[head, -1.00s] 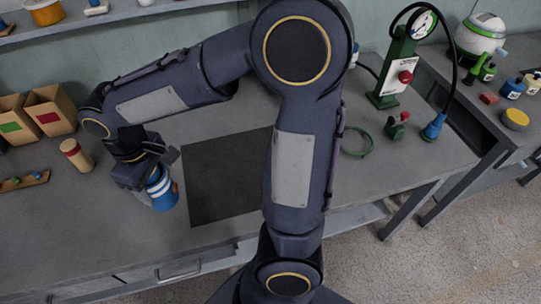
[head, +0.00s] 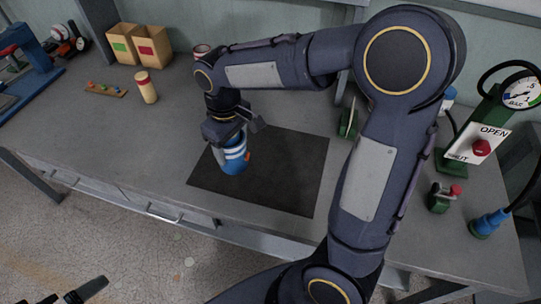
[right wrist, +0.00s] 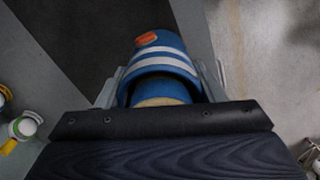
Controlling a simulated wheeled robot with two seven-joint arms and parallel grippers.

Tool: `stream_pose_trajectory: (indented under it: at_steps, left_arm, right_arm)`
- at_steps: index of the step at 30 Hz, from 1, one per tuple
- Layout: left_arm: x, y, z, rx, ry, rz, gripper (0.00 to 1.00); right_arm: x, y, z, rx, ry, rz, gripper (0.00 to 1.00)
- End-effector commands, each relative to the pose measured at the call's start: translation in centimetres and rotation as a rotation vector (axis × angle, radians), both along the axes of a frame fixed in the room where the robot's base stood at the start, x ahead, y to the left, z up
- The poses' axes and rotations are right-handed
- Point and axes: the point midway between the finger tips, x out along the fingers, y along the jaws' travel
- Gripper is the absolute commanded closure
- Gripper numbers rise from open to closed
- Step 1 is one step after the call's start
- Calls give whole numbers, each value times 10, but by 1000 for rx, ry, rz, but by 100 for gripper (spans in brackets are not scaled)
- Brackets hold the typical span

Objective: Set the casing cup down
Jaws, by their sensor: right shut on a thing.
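The casing cup (head: 234,158) is blue with white bands and an orange mark. My right gripper (head: 230,134) is shut on it from above, over the left part of the dark mat (head: 285,180). The cup leans a little in the head view; I cannot tell whether its base touches the mat. In the right wrist view the cup (right wrist: 160,62) sits between both fingers, with a tan surface showing at its near end. A dark part, seemingly my left gripper (head: 82,292), shows at the bottom left edge; its jaws are unclear.
A tan cylinder with a red band (head: 146,88) and a small wooden rack (head: 106,89) stand left of the mat. Two cardboard boxes (head: 138,46) stand behind. A green press stand with gauge (head: 480,130) is at right. The mat's right part is clear.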

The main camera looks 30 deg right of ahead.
Motion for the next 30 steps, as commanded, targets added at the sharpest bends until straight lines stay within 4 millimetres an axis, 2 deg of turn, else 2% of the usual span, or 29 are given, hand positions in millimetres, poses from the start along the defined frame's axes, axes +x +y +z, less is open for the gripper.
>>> stream_pose_trajectory:
  at_steps: [1,7,12,22,27,30]
  left_arm:
    - [0,0,3,0,0,0,0]
    - [0,0,10,0,0,0,0]
    - [0,0,10,0,0,0,0]
    - [0,0,12,0,0,0,0]
    - [0,0,17,0,0,0,0]
    - [0,0,17,0,0,0,0]
  right_arm:
    - [0,-14,-4,-1,2,-8,62]
    - [1,-62,-26,-1,3,-8,62]
    - [1,-85,-59,-1,4,-5,62]
    - [2,-108,-86,0,3,-4,62]
    - [2,-105,-110,0,2,1,62]
    - [3,-105,-114,0,0,0,62]
